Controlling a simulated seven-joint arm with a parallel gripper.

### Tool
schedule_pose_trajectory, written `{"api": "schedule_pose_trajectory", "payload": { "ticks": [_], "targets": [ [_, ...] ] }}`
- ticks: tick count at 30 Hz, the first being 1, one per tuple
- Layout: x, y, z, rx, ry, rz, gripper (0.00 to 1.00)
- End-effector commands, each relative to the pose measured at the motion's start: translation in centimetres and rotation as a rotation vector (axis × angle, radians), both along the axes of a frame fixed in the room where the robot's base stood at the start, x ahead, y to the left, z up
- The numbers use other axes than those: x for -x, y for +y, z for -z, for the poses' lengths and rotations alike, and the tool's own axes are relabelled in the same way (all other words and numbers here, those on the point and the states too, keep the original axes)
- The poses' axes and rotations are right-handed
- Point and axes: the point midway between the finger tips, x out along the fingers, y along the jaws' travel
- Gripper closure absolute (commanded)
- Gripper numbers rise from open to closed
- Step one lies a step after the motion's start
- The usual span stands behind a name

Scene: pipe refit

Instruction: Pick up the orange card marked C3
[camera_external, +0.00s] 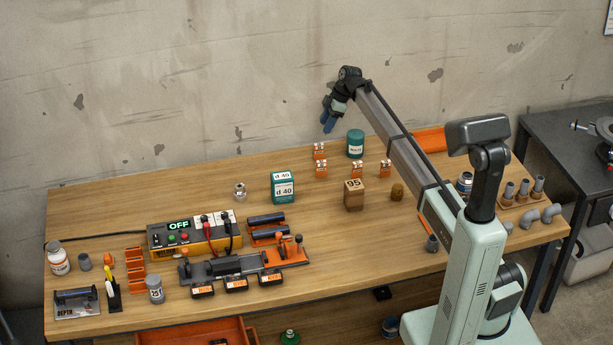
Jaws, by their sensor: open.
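Several small orange cards with white labels stand on the wooden table near the middle back. One card (320,151) is at the back, another card (321,169) is just in front of it, a third card (357,172) is to the right, and one more (385,168) is furthest right. Their markings are too small to read, so I cannot tell which is C3. My gripper (328,122) is open and points down above and behind the cards, apart from them. Nothing shows between its fingers.
A green canister (355,144) stands close behind the cards. A teal box (283,187) and a wooden block marked 95 (354,195) stand in front. A welder (194,236) and a clamp fixture (236,267) are at left. The table's back left is clear.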

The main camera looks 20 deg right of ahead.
Motion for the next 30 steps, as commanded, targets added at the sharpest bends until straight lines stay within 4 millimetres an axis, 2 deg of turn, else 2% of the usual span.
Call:
{"api": "schedule_pose_trajectory", "payload": {
  "ticks": [3, 6, 11, 21, 30],
  "targets": [
    [0.3, -1.5, -0.3, -0.002, 0.020, -0.013, 0.51],
    [0.4, -1.8, 0.0, -0.002, 0.026, -0.018, 0.51],
    [0.4, -1.1, 1.4, -0.001, 0.025, -0.019, 0.51],
    [0.1, 1.0, 6.5, -0.001, 0.024, -0.017, 0.51],
    [0.1, 1.8, 8.2, -0.001, 0.024, -0.017, 0.51]
  ]
}}
